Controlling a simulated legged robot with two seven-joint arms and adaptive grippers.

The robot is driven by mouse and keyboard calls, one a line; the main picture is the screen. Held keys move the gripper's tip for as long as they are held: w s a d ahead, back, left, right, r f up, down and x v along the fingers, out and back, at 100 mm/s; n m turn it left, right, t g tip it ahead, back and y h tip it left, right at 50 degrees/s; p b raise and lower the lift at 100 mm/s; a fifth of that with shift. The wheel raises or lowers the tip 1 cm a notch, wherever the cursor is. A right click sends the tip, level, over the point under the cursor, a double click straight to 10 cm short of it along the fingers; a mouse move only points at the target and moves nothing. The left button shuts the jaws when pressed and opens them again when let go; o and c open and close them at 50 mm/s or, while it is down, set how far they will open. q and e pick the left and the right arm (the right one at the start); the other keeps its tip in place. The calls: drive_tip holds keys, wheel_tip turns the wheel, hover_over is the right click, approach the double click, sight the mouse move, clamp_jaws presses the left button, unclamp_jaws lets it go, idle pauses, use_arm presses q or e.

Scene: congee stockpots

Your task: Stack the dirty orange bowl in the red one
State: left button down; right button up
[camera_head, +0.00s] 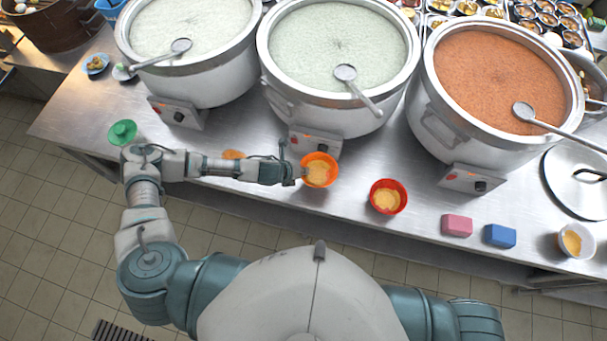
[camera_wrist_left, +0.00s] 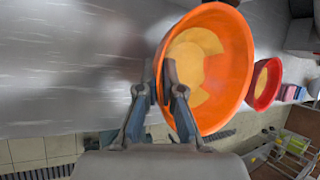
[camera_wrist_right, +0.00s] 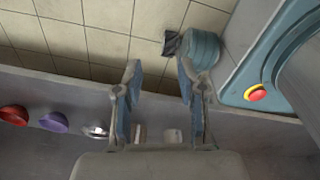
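The dirty orange bowl (camera_head: 320,170), with yellow residue inside, is at the front of the counter. My left gripper (camera_head: 297,171) is at its left side. In the left wrist view my left gripper (camera_wrist_left: 161,85) is closed on the rim of the orange bowl (camera_wrist_left: 238,75), one finger inside and one outside. I cannot tell if the bowl is clear of the counter. The red bowl (camera_head: 388,197), also with yellow residue, sits to the right, apart from the orange one; it also shows in the left wrist view (camera_wrist_left: 274,84). My right gripper (camera_wrist_right: 159,88) is open and empty.
Three big stockpots with ladles, left (camera_head: 185,85), middle (camera_head: 325,115) and right (camera_head: 450,130), stand behind the bowls. A pink sponge (camera_head: 457,225), a blue sponge (camera_head: 499,236) and a white bowl (camera_head: 576,241) are right of the red bowl. A green item (camera_head: 122,132) is at left.

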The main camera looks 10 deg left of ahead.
use_arm(q)
drive_tip(key=shift+a+f, duration=0.4)
drive_tip(key=shift+f, duration=0.3)
wheel_tip(320, 180, down, 3)
drive_tip(key=shift+a+r, duration=0.1)
drive_tip(key=shift+r, duration=0.05)
drive_tip(key=shift+w+f, duration=0.15)
drive_tip(key=shift+f, duration=0.1)
drive_tip(key=shift+d+f, duration=0.15)
drive_tip(key=shift+d, duration=0.25)
drive_tip(key=c, duration=1.7)
unclamp_jaws()
drive_tip(key=shift+d, duration=0.1)
drive_tip(key=o, duration=0.4)
drive_tip(key=shift+d, duration=0.1)
drive_tip(key=shift+a, duration=0.2)
use_arm(e)
drive_tip(key=shift+a+r, duration=0.15)
drive_tip(key=shift+a, duration=0.15)
